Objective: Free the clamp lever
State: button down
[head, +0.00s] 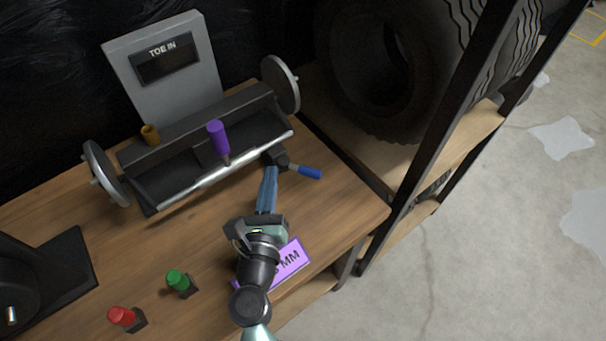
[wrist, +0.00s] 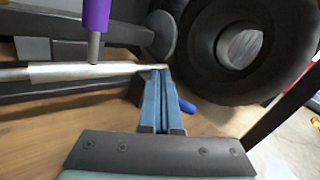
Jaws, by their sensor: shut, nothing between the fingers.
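The likely clamp lever is a short lever with a blue grip (head: 308,172) on a dark block (head: 276,157) at the right end of the silver bar (head: 235,160). In the wrist view the blue grip (wrist: 187,106) shows just right of my fingers, and the block is mostly hidden behind them. My gripper (head: 271,171) has long blue fingers, shut and empty. Their tips are close to the block, left of the grip; I cannot tell if they touch. A purple handle (head: 218,138) stands upright on the bar, and also shows in the wrist view (wrist: 96,14).
The gauge stand (head: 160,70) reads "TOE IN" and has a handwheel (head: 281,84) at each end. A purple card (head: 290,262) lies partly under my arm. Green (head: 177,280) and red (head: 122,316) knobs stand front left. A tyre (head: 400,65) and dark rack post (head: 440,110) bound the right.

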aim_at(309, 176)
jog(key=s+f+m+g+h, duration=0.1)
jog(key=s+m, duration=0.1)
jog(key=s, duration=0.1)
jog(key=s+f+m+g+h+p, duration=0.1)
jog(key=s+m+h, duration=0.1)
jog(key=s, duration=0.1)
jog(key=s+d+f+m+g+h+p, duration=0.1)
jog(key=s+m, duration=0.1)
jog(key=s, duration=0.2)
jog(key=shift+f, duration=0.2)
jog(key=shift+w+d+f+h, duration=0.1)
jog(key=shift+w+h, duration=0.05)
jog(key=shift+h, duration=0.15)
jog(key=x, duration=1.3)
jog(key=shift+w+d+f+b, duration=0.1)
jog(key=shift+w+f+b, duration=0.1)
jog(key=shift+f+b, duration=0.15)
jog(key=shift+d, duration=0.15)
